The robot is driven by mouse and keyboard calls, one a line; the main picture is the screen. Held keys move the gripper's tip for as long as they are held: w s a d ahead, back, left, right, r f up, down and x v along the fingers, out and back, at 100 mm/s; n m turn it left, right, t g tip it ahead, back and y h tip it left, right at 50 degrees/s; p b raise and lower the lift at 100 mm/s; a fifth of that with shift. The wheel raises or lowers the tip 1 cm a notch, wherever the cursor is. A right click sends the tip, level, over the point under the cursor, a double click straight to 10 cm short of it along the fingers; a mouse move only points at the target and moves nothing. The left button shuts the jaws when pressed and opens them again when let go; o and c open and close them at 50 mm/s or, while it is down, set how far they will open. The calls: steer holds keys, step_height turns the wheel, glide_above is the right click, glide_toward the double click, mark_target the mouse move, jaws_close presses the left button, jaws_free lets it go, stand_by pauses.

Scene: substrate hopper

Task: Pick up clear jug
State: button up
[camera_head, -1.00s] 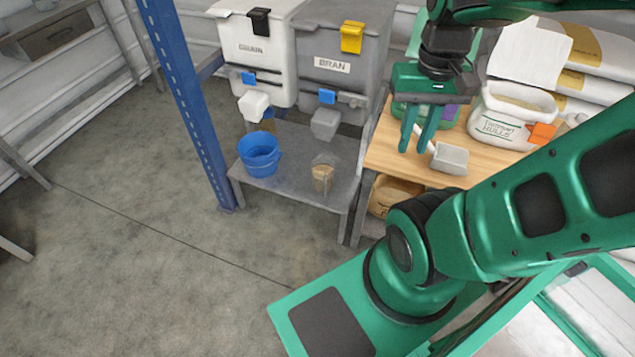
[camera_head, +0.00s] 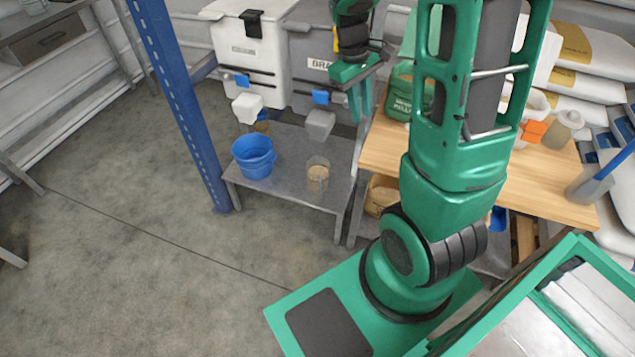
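The clear jug (camera_head: 317,177) stands upright on the low grey metal shelf. It has tan grainy material inside. My gripper (camera_head: 361,108) is above and to the right of the jug, in front of the grey BRAN hopper and near the left end of the wooden table. Its fingers point down with a narrow gap between them. It is open and empty, apart from the jug.
A blue bucket (camera_head: 254,157) stands left of the jug on the low shelf (camera_head: 290,190). Hopper spouts (camera_head: 319,125) hang above the shelf. A blue post (camera_head: 180,105) rises at its left. The wooden table (camera_head: 545,180) holds containers and bags.

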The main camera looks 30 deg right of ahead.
steer(key=w+a+f+n+h, duration=0.1)
steer(key=w+f+n, duration=0.3)
steer(key=w+f, duration=0.45)
steer(key=w+a+f+n, duration=0.1)
steer(key=w+f+n, duration=0.4)
steer(key=f, duration=0.7)
steer(key=w+a+f+n+h, duration=0.1)
steer(key=w+a+f+n, duration=0.1)
steer(key=f, duration=0.8)
steer(key=w+a+f+n, duration=0.2)
steer(key=f+n, duration=0.1)
steer(key=f, duration=0.6)
steer(key=shift+x, duration=6)
steer(key=shift+s+a, duration=0.1)
steer(key=shift+s, duration=0.05)
jaws_close()
